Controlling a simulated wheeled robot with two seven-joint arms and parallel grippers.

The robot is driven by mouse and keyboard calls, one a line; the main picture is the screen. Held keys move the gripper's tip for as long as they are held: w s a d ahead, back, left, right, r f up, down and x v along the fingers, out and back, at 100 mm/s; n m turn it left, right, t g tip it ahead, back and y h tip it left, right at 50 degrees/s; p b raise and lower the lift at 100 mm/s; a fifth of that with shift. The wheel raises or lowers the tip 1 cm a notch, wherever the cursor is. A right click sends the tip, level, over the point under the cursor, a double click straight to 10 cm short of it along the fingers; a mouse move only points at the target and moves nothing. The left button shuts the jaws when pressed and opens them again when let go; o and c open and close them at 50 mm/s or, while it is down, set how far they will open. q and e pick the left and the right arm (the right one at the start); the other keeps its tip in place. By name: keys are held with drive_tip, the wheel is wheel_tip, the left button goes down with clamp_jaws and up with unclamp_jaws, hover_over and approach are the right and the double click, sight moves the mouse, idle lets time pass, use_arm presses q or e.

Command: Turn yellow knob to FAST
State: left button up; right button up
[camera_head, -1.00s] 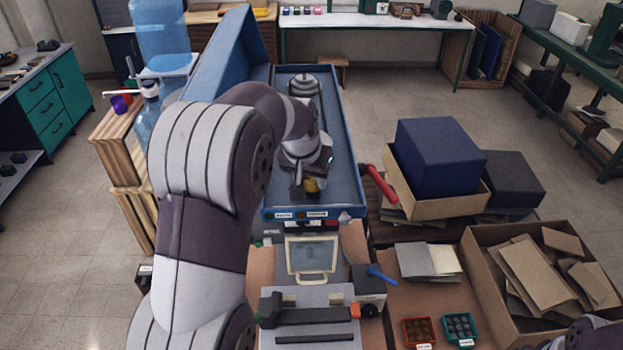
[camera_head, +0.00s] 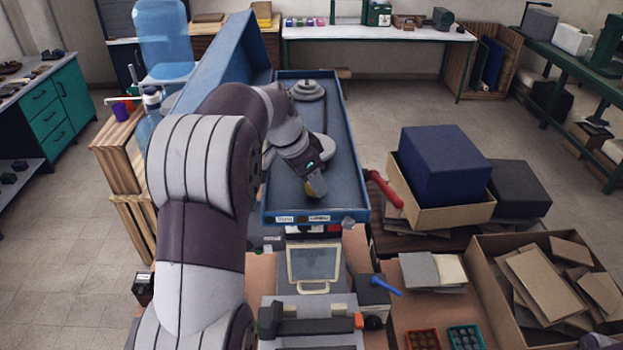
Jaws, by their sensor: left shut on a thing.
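My left arm comes in from the left and reaches over the blue tray-like machine bed (camera_head: 349,180). My left gripper (camera_head: 315,192) is shut on the yellow knob (camera_head: 318,187) near the front end of the bed. The gripper hides most of the knob, so its pointer cannot be seen. Two small white labels (camera_head: 319,218) sit on the bed's front edge below it; their print is too small to read.
A raised blue lid (camera_head: 215,65) stands left of the bed, with a grey domed part (camera_head: 309,90) at the bed's far end. A red handle (camera_head: 386,190) and a cardboard box with a blue block (camera_head: 443,165) are to the right.

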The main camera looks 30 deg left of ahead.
idle(0.5)
use_arm(q)
drive_tip(key=o, duration=1.1)
drive_tip(key=shift+c, duration=0.2)
